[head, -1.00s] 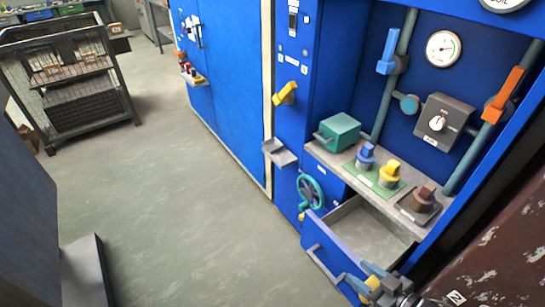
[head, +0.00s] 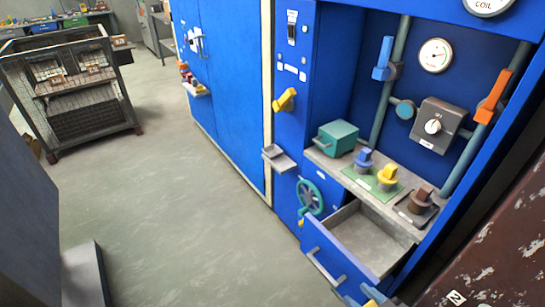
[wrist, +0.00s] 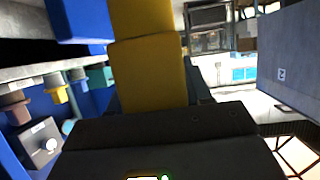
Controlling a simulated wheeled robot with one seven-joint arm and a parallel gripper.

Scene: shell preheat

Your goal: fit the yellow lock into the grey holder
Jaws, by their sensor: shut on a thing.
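The yellow lock (wrist: 150,72) fills the upper middle of the wrist view. My gripper (wrist: 150,100) is shut on it, and the dark gripper body covers its lower end. In the head view only the tip of my gripper (head: 368,297) shows at the bottom edge, below the open drawer, with a bit of yellow in it. A small grey bracket (head: 279,159), likely the holder, sticks out from the blue cabinet's front edge, left of the drawer and well apart from my gripper. Its inside is too small to make out.
The blue drawer (head: 340,262) stands open in front of the shelf. A teal handwheel (head: 310,196) sits beside it. The shelf bears a teal box (head: 337,138) and blue, yellow and brown knobs.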

